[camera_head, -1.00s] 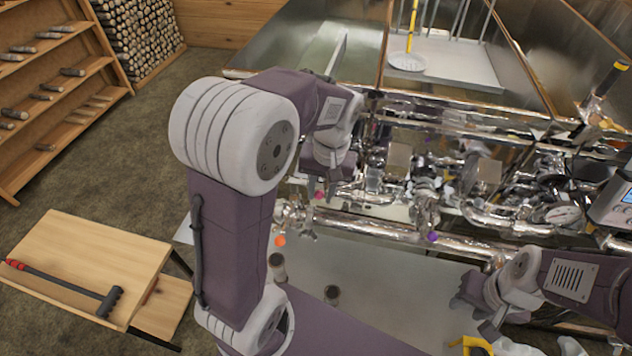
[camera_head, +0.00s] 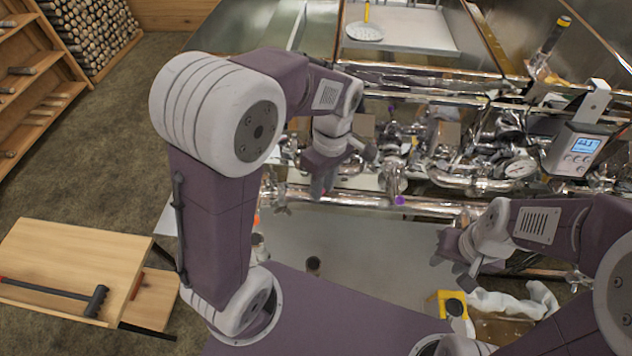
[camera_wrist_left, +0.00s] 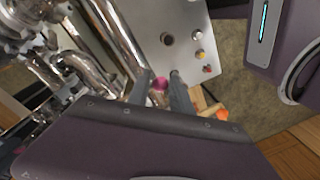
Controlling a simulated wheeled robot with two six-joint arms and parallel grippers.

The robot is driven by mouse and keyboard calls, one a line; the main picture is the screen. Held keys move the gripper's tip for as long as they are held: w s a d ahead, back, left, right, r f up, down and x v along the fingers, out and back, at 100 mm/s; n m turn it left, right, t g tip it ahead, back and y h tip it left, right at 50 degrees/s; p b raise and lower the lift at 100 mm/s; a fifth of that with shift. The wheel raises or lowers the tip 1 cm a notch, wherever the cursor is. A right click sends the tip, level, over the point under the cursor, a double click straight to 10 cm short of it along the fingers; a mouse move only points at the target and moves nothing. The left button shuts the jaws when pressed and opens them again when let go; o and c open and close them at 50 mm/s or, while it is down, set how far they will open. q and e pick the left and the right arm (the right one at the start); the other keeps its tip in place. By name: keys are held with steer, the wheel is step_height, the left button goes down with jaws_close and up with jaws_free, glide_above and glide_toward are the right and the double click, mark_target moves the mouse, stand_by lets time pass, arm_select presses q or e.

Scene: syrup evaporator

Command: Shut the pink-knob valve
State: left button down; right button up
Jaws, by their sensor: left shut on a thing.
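The pink knob (camera_wrist_left: 160,84) of the valve shows in the left wrist view between the two fingers of my left gripper (camera_wrist_left: 160,80), which is shut on it. In the head view my left gripper (camera_head: 322,186) points down at the pipework, and its fingers hide the pink knob. My right gripper (camera_head: 452,265) is at the lower right, in front of the pipes, empty, with its fingers seeming apart.
An orange knob (camera_head: 257,219) and a purple knob (camera_head: 399,200) sit on the same front pipe (camera_head: 440,207). A digital display box (camera_head: 582,148) stands at the right. A wooden bench (camera_head: 75,262) with a mallet (camera_head: 97,301) is at the left.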

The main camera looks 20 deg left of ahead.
arm_select(q)
steer(key=shift+w+d+r+n, duration=0.15)
steer(key=shift+w+d+n, duration=0.25)
steer(key=shift+d+n, duration=0.15)
steer(key=c, duration=1.1)
jaws_free()
steer(key=shift+a, duration=0.1)
steer(key=shift+o, duration=0.2)
steer(key=shift+w+a+f, duration=0.15)
steer(key=shift+w+f, duration=0.05)
step_height(320, 180, up, 9)
steer(key=b, duration=0.1)
steer(key=shift+w, duration=0.45)
